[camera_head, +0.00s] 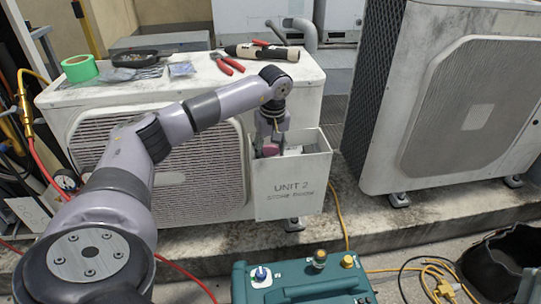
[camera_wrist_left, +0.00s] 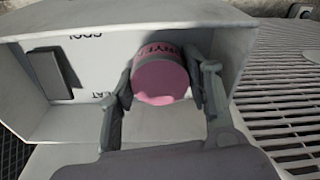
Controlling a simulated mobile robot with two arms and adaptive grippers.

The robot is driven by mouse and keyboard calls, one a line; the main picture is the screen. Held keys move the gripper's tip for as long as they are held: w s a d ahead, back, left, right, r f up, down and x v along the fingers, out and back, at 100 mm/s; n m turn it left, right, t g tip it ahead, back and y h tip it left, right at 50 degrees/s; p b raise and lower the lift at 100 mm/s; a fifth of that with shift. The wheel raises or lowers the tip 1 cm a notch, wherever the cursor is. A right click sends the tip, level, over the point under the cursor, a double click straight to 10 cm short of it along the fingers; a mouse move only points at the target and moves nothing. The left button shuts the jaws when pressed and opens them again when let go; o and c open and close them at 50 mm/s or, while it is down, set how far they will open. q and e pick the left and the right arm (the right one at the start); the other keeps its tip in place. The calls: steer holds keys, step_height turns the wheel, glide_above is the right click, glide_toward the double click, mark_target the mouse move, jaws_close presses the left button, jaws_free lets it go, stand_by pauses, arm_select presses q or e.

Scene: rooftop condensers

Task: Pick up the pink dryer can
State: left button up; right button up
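The pink dryer can (camera_wrist_left: 160,82) is inside the white box (camera_head: 290,192) marked UNIT 2, its round pink end facing the wrist camera and part of its lettering showing. In the head view only a bit of the can (camera_head: 270,150) shows. My left gripper (camera_head: 270,140) reaches down into the box from above. In the left wrist view its fingers (camera_wrist_left: 160,85) lie along both sides of the can, with the pads against it. The can's lower part is hidden. My right gripper is in neither view.
The box hangs at the front of the left condenser (camera_head: 60,98), on which green tape (camera_head: 79,68), red-handled pliers (camera_head: 226,63) and a dark tray (camera_head: 134,58) lie. Another condenser (camera_head: 440,100) stands right. A teal case (camera_head: 305,280) is in front. A dark block (camera_wrist_left: 52,75) is on the box's inner wall.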

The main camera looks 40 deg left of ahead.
arm_select(q)
steer(key=c, duration=0.5)
steer(key=shift+r, duration=0.15)
